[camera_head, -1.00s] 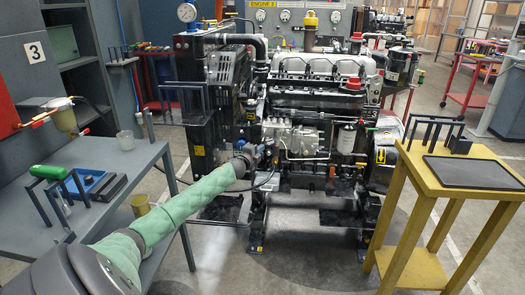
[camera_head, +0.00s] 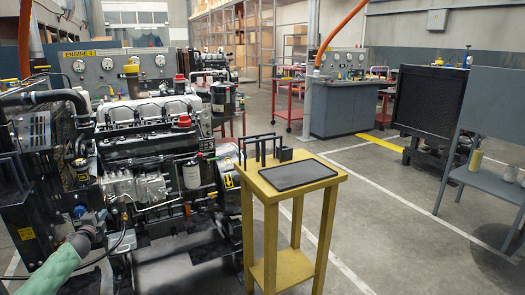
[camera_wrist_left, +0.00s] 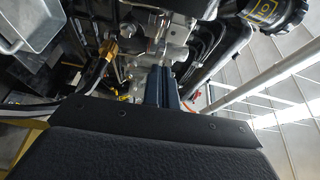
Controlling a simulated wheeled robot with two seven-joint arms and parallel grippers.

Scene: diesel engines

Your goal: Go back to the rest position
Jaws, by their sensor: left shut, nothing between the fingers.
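My left arm in its green sleeve comes in at the lower left of the head view. Its gripper (camera_head: 90,219) is small there, in front of the lower left part of the diesel engine (camera_head: 140,150). In the left wrist view the gripper's fingers (camera_wrist_left: 165,88) are together with nothing between them, and engine pipes and fittings lie beyond them. I cannot tell whether the fingertips touch the engine. My right gripper is in neither view.
A yellow stand (camera_head: 330,182) with a black tray (camera_head: 298,175) is right of the engine. A grey bench (camera_head: 490,182) stands at the far right, and a black panel (camera_head: 428,100) is behind it to the left. The floor between stand and bench is clear.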

